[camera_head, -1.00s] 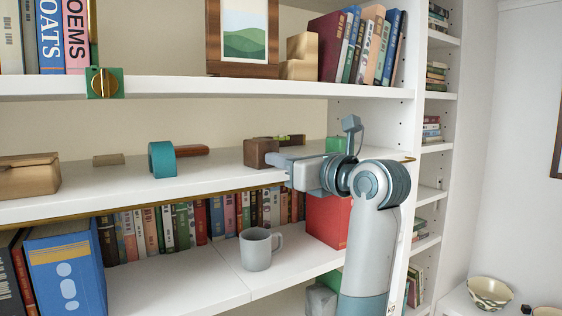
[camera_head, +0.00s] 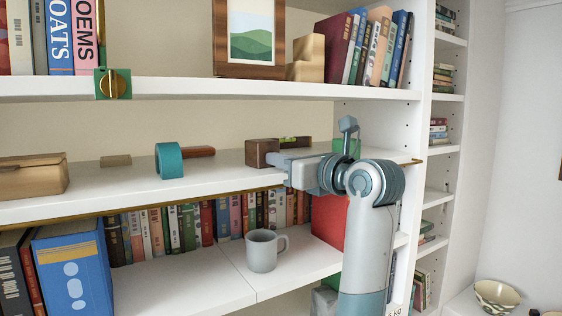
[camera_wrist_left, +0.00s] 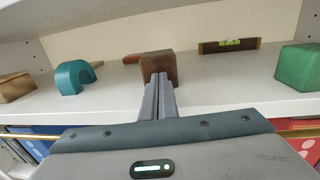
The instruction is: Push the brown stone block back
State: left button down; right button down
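The brown stone block (camera_head: 262,152) stands on the middle shelf (camera_head: 110,187). In the left wrist view the block (camera_wrist_left: 160,66) is straight ahead of my left gripper. My left gripper (camera_head: 276,161) reaches in from the right over the shelf. In the left wrist view its two fingers (camera_wrist_left: 158,80) lie side by side, shut with nothing between them. Their tips are at the block's near face; contact itself is hard to confirm. The fingers hide the lower middle of that face. My right gripper is not in view.
A spirit level (camera_wrist_left: 230,45) lies behind and right of the block, and a green block (camera_wrist_left: 299,66) stands farther right. A teal arch-shaped piece (camera_head: 169,160) and a brown bar (camera_head: 198,151) are to the left. Another shelf (camera_head: 300,88) runs above.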

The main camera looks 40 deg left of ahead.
pick_arm(q)
jog(key=shift+x, duration=1.1)
jog(key=shift+d, duration=0.1)
jog(key=shift+s+d+f+b, duration=0.1)
jog(key=shift+s+d+b, duration=0.05)
jog(key=shift+d+b, duration=0.25)
jog(key=shift+b+v, duration=0.3)
jog(key=shift+v, duration=1.15)
